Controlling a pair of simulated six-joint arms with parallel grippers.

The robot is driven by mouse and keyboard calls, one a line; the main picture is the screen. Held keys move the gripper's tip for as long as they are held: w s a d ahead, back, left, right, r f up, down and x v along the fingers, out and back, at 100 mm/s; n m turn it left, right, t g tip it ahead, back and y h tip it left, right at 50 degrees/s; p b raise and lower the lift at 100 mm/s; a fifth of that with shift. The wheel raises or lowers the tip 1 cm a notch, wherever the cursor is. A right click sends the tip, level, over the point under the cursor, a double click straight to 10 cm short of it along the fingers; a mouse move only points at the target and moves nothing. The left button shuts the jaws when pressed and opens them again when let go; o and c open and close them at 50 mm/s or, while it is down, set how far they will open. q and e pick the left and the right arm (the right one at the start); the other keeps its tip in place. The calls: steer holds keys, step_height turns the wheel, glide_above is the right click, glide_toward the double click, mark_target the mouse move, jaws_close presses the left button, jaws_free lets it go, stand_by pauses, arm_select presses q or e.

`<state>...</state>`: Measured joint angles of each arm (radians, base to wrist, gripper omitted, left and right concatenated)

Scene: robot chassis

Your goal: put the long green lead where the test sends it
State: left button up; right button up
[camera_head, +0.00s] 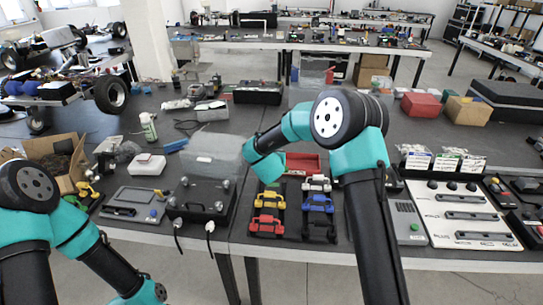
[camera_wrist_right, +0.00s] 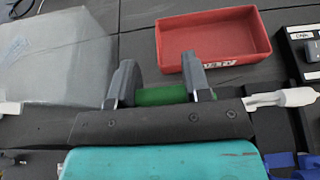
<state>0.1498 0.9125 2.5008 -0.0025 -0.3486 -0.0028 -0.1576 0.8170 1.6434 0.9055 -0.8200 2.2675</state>
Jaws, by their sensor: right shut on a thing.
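My right gripper (camera_wrist_right: 158,75) is shut on a green thing (camera_wrist_right: 160,95); only its middle shows between the fingers, so its length and ends cannot be told. In the head view my right arm hides the gripper and this thing. A red tray (camera_wrist_right: 212,40) lies just beyond the gripper, slightly right; it also shows in the head view (camera_head: 304,163). Its label is too blurred to read. A black box (camera_head: 200,203) with silver knobs and two hanging white-ended cables stands on the bench, beside a grey device (camera_head: 135,203).
Red, yellow, blue, black and white leads (camera_head: 318,203) stand in rows at the front edge. A clear cover (camera_head: 213,154) rises behind the black box. A white slotted panel (camera_head: 465,215) lies at the right. Bench behind the red tray is fairly clear.

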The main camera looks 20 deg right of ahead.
steer(key=shift+f, duration=0.15)
steer(key=shift+f, duration=2.8)
steer(key=shift+f, duration=1.3)
steer(key=o, duration=1)
steer(key=shift+r, duration=0.6)
steer(key=v, duration=0.5)
steer(key=s+f+v, duration=0.1)
steer(key=v, duration=0.5)
steer(key=d+f+v, duration=0.1)
steer(key=v, duration=0.4)
steer(key=shift+s+a+f, duration=0.1)
steer(key=shift+s+f, duration=0.05)
steer(key=shift+s, duration=0.2)
